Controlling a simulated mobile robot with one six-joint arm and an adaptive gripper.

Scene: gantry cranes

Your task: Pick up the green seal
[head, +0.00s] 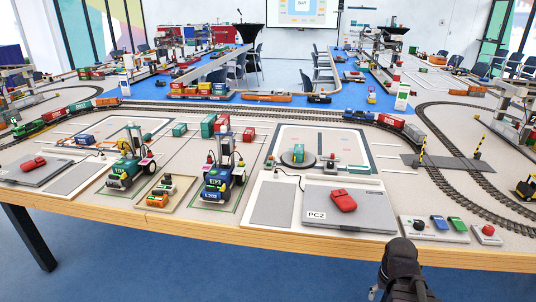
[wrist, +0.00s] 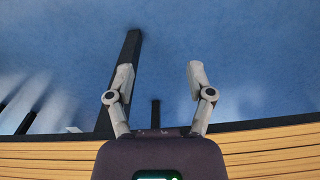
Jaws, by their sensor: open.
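A small green item (head: 457,224), which looks like the green seal, lies on a light grey board (head: 418,236) near the front edge of the table at the right. A similar blue item (head: 438,222) lies just to its left. My gripper (wrist: 155,75) is open and empty in the wrist view, its two fingers apart over blue floor. In the head view my dark arm end shows at the bottom, in front of the table edge and left of the green item. The green item does not show in the wrist view.
The wooden table edge (head: 300,247) runs across the front. A grey PC2 box (head: 372,218) with a red item (head: 343,200) on it is left of the board. A red button (head: 488,230) sits right of it. Rail tracks (head: 480,182) curve behind.

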